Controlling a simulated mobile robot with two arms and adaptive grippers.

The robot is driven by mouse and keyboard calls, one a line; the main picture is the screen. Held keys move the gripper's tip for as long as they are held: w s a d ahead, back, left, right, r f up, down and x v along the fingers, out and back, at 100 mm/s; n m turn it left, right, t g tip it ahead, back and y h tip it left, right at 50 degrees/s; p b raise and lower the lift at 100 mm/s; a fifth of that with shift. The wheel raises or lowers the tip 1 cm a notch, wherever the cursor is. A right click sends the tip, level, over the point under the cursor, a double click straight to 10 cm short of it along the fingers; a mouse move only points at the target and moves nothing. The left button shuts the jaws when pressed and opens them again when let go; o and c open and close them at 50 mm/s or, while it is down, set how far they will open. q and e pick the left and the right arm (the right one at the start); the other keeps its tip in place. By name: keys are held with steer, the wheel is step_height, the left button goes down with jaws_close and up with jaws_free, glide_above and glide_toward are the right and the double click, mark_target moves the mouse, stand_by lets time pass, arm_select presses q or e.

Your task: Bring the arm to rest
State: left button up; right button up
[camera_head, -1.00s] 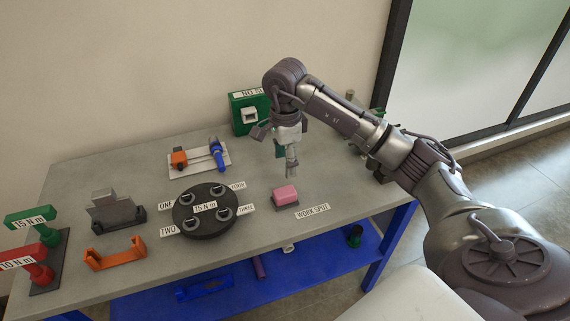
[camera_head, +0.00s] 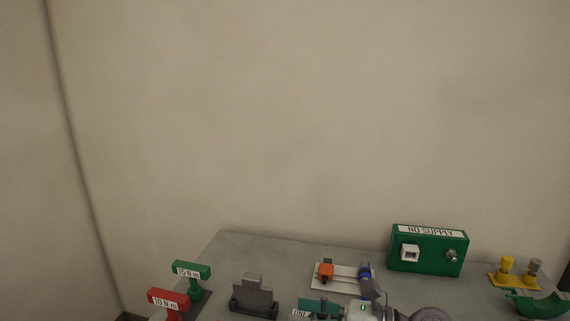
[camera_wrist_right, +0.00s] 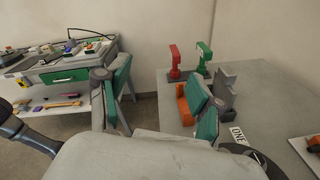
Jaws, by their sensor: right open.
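My right arm comes in at the bottom edge of the head view, mostly cut off. Its right gripper (camera_head: 345,302) shows there low over the workbench (camera_head: 240,245). In the right wrist view the gripper (camera_wrist_right: 162,105) has two green-padded fingers spread wide apart, with nothing between them. Past the right finger stand a grey block (camera_wrist_right: 224,88) and an orange cradle (camera_wrist_right: 185,105), partly hidden by that finger. My left gripper is in no view.
A red 10 N m tool (camera_head: 170,303) and a green 15 N m tool (camera_head: 191,270) stand at the bench's left. A green NO SUPPLY box (camera_head: 428,262) stands at the back, with yellow fittings (camera_head: 507,268) to its right. A second cart (camera_wrist_right: 60,72) appears in the wrist view.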

steer(key=w+d+r+m+t+h, duration=0.1)
steer(key=d+r+m+t+h, duration=0.2)
steer(key=m+t, duration=0.65)
steer(key=w+d+r+m+t+h, duration=0.15)
steer(key=d+m+t+h, duration=0.35)
steer(key=m, duration=0.8)
steer(key=s+d+f+m+g+h, duration=0.3)
steer(key=d+f+m+h, duration=0.6)
steer(key=f+m, duration=0.4)
steer(key=s+f+m+g, duration=0.4)
steer(key=s+f+g, duration=0.3)
steer(key=s, duration=0.5)
steer(key=s+f+m+g, duration=0.55)
steer(key=s+f, duration=0.35)
steer(key=s, duration=0.2)
step_height(320, 180, down, 26)
steer(key=s+n+g, duration=0.1)
steer(key=s, duration=0.1)
steer(key=s+d+f+g, duration=0.1)
steer(key=s+d+f, duration=0.1)
steer(key=s+f, duration=1.3)
steer(key=shift+s+d+f+g+y, duration=0.15)
steer(key=shift+s+d+g+y, duration=0.2)
steer(key=shift+s, duration=0.25)
